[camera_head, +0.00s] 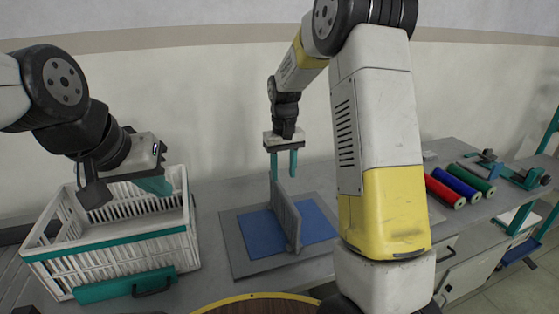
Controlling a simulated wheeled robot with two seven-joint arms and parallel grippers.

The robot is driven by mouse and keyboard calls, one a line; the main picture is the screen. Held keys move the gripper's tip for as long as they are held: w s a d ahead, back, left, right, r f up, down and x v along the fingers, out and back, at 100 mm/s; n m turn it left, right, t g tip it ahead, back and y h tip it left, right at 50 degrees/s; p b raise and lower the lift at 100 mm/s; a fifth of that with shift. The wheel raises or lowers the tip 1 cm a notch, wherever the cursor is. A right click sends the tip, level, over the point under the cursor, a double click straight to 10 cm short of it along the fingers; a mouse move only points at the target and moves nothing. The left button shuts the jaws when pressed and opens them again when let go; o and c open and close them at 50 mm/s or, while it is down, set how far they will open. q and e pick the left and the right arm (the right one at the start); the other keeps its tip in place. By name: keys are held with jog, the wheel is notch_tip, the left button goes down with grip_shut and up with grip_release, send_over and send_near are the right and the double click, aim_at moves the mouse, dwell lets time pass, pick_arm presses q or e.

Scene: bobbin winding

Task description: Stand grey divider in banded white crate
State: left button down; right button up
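The white slatted crate (124,252) with a teal band stands at the left, and its inside looks empty where I can see it. The grey divider (287,222) stands upright on edge on a blue mat (262,234) in the middle of the table. My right gripper (284,176) is above the far end of the divider, pointing down, with its two teal fingers apart. The fingertips are close to the divider's top edge; I cannot tell whether they touch it. My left gripper (155,185) is over the crate's far right part, seen from the side, so its opening is unclear.
The blue mat lies on a grey board (240,268). Red (445,192), blue (461,188) and green (477,179) rolls lie at the right near a teal device (525,178). A teal piece with a black handle (152,288) is before the crate. A round yellow-rimmed surface (258,299) is at the bottom.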

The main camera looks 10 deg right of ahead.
aim_at(283, 191)
jog(key=shift+f, duration=3.55)
jog(key=shift+c, duration=0.2)
grip_shut()
jog(key=shift+r, duration=4.1)
jog(key=shift+s, duration=0.15)
